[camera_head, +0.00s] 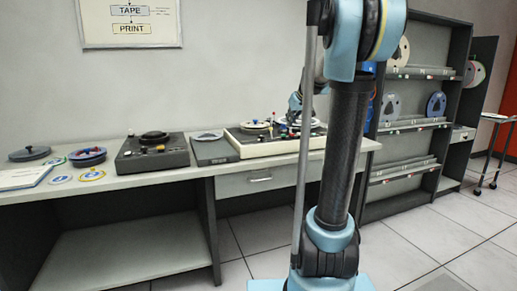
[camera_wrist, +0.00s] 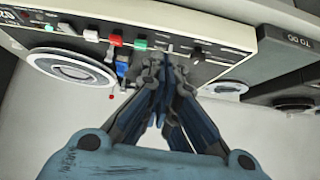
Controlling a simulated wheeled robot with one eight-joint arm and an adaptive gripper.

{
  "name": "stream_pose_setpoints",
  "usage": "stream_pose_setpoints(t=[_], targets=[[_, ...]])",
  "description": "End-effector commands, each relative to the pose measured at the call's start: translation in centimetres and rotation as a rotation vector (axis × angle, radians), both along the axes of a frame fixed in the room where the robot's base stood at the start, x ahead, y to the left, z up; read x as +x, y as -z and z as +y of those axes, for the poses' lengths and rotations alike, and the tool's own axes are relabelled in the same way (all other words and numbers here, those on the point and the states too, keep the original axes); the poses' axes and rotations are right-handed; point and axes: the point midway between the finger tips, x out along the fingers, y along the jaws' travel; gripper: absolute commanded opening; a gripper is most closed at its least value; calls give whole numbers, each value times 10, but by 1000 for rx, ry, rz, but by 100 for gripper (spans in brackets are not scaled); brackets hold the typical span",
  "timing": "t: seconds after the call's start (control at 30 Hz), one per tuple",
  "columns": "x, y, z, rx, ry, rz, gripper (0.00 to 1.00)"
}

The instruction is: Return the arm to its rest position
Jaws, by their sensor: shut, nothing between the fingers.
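My gripper (camera_wrist: 162,92) shows in the wrist view with its dark fingers closed together and nothing between them. Its fingertips are close to the front panel of a white tape console (camera_wrist: 195,28), which carries several red, white, green and blue levers. I cannot tell whether the fingers touch the panel. In the head view my arm stands upright in front of the desk and hides part of the console (camera_head: 262,150). The gripper itself is mostly hidden behind the arm there.
The desk (camera_head: 110,190) also bears a dark reel device (camera_head: 152,158), a flat grey box (camera_head: 214,152) and several loose reels (camera_head: 88,156). A dark shelf unit (camera_head: 455,100) with reels stands at the right. A trolley (camera_head: 495,118) is at the far right.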

Motion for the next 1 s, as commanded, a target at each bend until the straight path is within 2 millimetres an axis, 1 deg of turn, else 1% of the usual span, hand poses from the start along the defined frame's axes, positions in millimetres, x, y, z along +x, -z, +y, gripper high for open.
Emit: stream_pose_setpoints(t=[0.03, 0.1, 0.27, 0.3, 0.37, 0.4, 0.47, 0.5, 0.57, 0.7, 0.77, 0.9, 1.0], targets=[[-23, 7, 5, -1, 3, 22, 0], [-51, 17, 10, -2, 10, 55, 0], [-114, 42, 18, -6, 32, 130, 0], [-129, 49, 19, -9, 39, 149, 0], [-153, 60, 22, -12, 49, 176, 0], [-168, 68, 23, -15, 57, 195, 0], [-191, 79, 24, -19, 69, 221, 0], [-206, 88, 24, -23, 76, 240, 0], [-229, 100, 25, -27, 90, 267, 0], [-280, 132, 24, -43, 124, 326, 0], [-302, 146, 23, -50, 139, 352, 0], [-350, 181, 19, -70, 181, 409, 0], [-380, 206, 16, -86, 209, 445, 0]])
